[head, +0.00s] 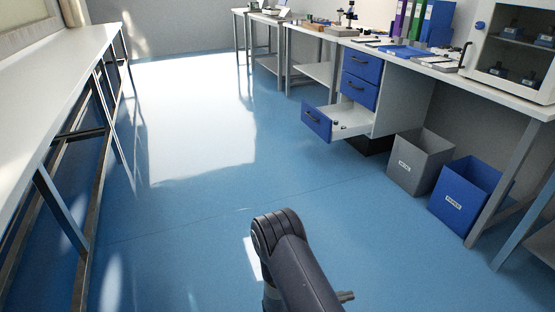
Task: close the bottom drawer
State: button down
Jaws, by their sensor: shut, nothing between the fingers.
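The bottom drawer (317,122) has a blue front with a dark handle and is pulled well out of the drawer unit under the right-hand bench. Its pale inside shows, with a few small items in it. Above it, the middle drawer (359,91) and the top drawer (362,66) are shut, both blue with dark handles. My dark arm (290,262) shows at the bottom middle, in front of the drawer unit and well apart from it. My gripper cannot be made out in this view.
A grey bin (419,162) and a blue bin (465,190) stand on the floor right of the drawers. A white bench (60,66) runs along the left. The blue floor (190,215) between is clear. Binders and a white cabinet stand on the right bench.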

aim_at(358, 120)
jog(key=i, duration=3.55)
jog(key=i+u, duration=0.25)
jog(key=i, duration=0.25)
jog(key=i+l+u, duration=0.2)
jog(key=i, duration=0.25)
